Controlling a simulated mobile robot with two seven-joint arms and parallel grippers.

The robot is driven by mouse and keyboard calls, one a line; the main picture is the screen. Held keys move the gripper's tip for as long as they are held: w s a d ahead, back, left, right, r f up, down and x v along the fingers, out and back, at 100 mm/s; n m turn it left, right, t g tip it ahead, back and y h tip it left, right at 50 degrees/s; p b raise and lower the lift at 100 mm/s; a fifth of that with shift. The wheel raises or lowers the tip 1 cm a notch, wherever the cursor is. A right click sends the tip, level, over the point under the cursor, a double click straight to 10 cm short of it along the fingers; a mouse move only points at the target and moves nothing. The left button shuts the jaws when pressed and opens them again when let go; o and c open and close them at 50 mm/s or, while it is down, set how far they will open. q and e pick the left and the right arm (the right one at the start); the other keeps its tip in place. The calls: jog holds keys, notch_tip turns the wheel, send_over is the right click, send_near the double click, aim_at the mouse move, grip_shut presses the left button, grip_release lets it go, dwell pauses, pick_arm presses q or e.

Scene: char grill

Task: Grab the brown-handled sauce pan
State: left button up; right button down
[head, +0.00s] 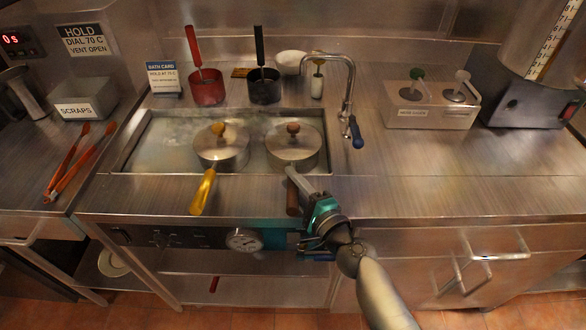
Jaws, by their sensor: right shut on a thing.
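The brown-handled sauce pan (290,155) sits in the right part of the sunken water bath (140,155). It has a steel lid with a brown knob, and its brown handle sticks out over the front edge. My right gripper (299,206) comes up from below and is shut on this handle, hiding part of it. The yellow-handled pan (222,152), also lidded, sits to its left in the bath. My left gripper is not in view.
A faucet (348,95) stands at the bath's back right. Red (207,90) and black (264,88) pots stand behind the bath. Orange-handled tongs (78,160) lie at left. A labelled holder (430,105) stands at right. The counter at front right is clear.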

jog(key=shift+w+r, duration=0.1)
jog(key=shift+r, duration=0.3)
